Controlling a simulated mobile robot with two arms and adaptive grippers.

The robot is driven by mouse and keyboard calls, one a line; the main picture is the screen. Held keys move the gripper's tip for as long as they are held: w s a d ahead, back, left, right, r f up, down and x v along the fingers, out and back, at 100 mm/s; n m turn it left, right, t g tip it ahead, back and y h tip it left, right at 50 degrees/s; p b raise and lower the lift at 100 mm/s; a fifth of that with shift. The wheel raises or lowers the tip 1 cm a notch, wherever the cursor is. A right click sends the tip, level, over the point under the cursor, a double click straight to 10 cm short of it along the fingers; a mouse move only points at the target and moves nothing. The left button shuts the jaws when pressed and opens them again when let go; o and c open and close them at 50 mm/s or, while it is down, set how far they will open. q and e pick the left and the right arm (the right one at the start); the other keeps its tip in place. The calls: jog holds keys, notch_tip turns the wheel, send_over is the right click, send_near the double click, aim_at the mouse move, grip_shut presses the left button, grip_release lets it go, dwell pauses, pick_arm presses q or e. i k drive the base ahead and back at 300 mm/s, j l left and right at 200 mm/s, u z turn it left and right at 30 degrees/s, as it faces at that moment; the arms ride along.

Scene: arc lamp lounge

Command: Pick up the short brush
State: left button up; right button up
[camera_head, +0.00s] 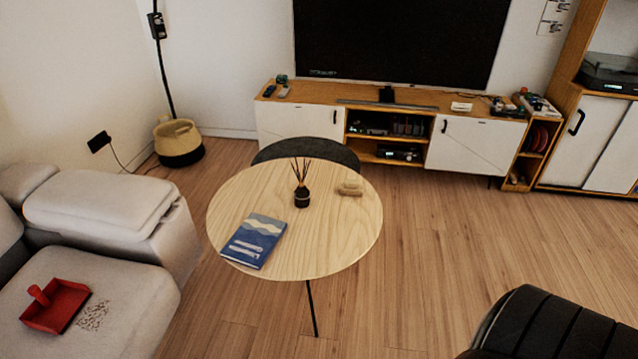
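A small tan object (350,187) lies on the right part of the round wooden table (330,235). It may be the short brush, but it is too small to tell. A red dustpan (56,305) with a stubby handle sits on the light sofa at the lower left. Dark crumbs (94,316) are scattered on the seat just right of it. No other brush can be made out. Neither of my grippers is in view.
A dark reed diffuser (302,196) and a blue book (254,241) are on the table. The sofa (120,325) fills the left. A black padded seat (555,330) is at the lower right. Wooden floor (430,260) is clear right of the table.

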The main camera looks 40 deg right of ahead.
aim_at(350, 186)
jog(key=i+l+u, duration=0.15)
jog(key=l+u, duration=0.2)
jog(key=l, duration=0.75)
jog(key=l+u, duration=0.3)
jog(key=l, duration=0.75)
